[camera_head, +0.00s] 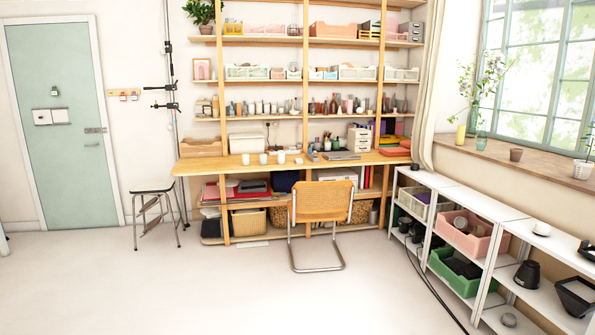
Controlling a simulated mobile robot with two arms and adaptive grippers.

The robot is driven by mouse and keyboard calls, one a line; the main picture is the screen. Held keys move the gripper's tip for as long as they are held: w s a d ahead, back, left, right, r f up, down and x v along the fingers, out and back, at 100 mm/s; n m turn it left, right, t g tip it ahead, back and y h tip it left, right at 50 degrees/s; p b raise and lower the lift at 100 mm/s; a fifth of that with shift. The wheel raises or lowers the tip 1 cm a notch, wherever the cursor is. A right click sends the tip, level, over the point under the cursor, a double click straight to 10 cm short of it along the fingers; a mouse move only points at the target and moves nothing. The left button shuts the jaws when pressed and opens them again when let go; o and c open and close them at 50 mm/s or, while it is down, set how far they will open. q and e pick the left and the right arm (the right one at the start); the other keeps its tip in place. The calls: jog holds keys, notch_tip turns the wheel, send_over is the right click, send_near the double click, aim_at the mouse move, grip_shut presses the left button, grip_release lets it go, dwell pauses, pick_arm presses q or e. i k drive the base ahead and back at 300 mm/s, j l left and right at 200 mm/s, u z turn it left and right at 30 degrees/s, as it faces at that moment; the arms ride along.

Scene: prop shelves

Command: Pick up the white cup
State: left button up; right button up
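Several small cups stand on the wooden desk along the back wall. One whitish cup (281,157) is near the desk's middle. Two more pale cups, a left one (245,159) and a middle one (263,158), stand to its left. At this size I cannot tell which is the white cup of the task. Neither of my grippers is in view.
A cane chair (321,203) stands before the desk (190,166). A dark stool (153,190) is left of it. White low shelves (480,200) with bins line the right side under the window. A black cable (430,279) lies beside them. The middle floor (220,290) is clear.

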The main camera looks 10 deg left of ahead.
aim_at(281, 155)
jog(key=i+j+u, duration=0.25)
jog(key=i, duration=0.25)
jog(key=i+u, duration=0.3)
jog(key=i, duration=0.2)
jog(key=i+u, duration=0.15)
jog(key=i, duration=2)
jog(key=i+z, duration=0.2)
jog(key=i, duration=0.3)
jog(key=i+j+z, duration=0.15)
jog(key=i, duration=0.35)
jog(key=i+j+z, duration=0.2)
jog(key=i, duration=0.3)
jog(key=i+j+z, duration=0.15)
jog(key=i+j, duration=0.2)
jog(key=i+l, duration=0.05)
jog(key=i, duration=0.05)
